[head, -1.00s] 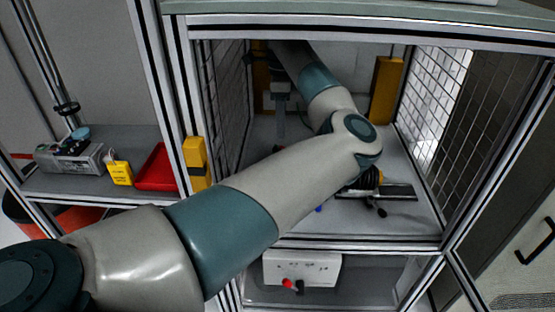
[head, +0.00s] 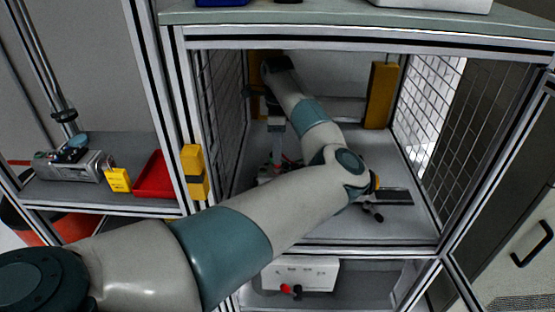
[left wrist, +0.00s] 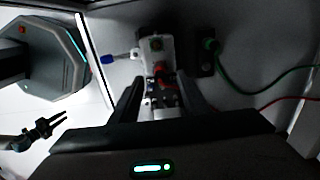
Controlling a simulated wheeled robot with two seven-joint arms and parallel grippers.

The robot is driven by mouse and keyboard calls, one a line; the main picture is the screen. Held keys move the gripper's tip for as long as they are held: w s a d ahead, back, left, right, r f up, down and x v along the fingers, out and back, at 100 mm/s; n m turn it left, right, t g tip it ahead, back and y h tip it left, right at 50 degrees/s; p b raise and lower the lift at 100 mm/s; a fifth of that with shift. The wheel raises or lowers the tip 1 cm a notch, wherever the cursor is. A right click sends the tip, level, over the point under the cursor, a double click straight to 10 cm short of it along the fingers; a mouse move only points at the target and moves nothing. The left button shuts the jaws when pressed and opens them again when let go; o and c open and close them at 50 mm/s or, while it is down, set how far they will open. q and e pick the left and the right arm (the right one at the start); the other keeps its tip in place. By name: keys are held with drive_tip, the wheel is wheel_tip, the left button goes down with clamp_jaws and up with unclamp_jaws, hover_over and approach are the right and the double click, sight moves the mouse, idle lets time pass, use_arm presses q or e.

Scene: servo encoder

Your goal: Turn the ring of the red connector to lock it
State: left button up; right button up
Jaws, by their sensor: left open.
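In the left wrist view, a small red part (left wrist: 159,68), which looks like the red connector, sits on a pale fixture just beyond my left gripper (left wrist: 160,88). The gripper's two dark fingers are apart, one on each side of the line to the red part. I cannot tell whether they touch it. In the head view my left gripper (head: 277,125) hangs at the back left inside the framed cell, above a low fixture with red bits (head: 272,172). My forearm hides part of the cell. My right gripper is not seen.
In the wrist view a green connector (left wrist: 210,44) with a green cable is right of the fixture, and a blue-tipped handle (left wrist: 107,59) is left. A red cable (left wrist: 285,100) runs farther right. Yellow posts (head: 381,95) and mesh walls bound the cell. A red bin (head: 155,176) is outside.

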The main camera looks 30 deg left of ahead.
sight(277, 168)
use_arm(q)
drive_tip(key=shift+f, duration=2.4)
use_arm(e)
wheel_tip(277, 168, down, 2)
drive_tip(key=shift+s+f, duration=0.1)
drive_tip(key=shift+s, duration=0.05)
use_arm(q)
drive_tip(key=shift+c, duration=0.7)
clamp_jaws()
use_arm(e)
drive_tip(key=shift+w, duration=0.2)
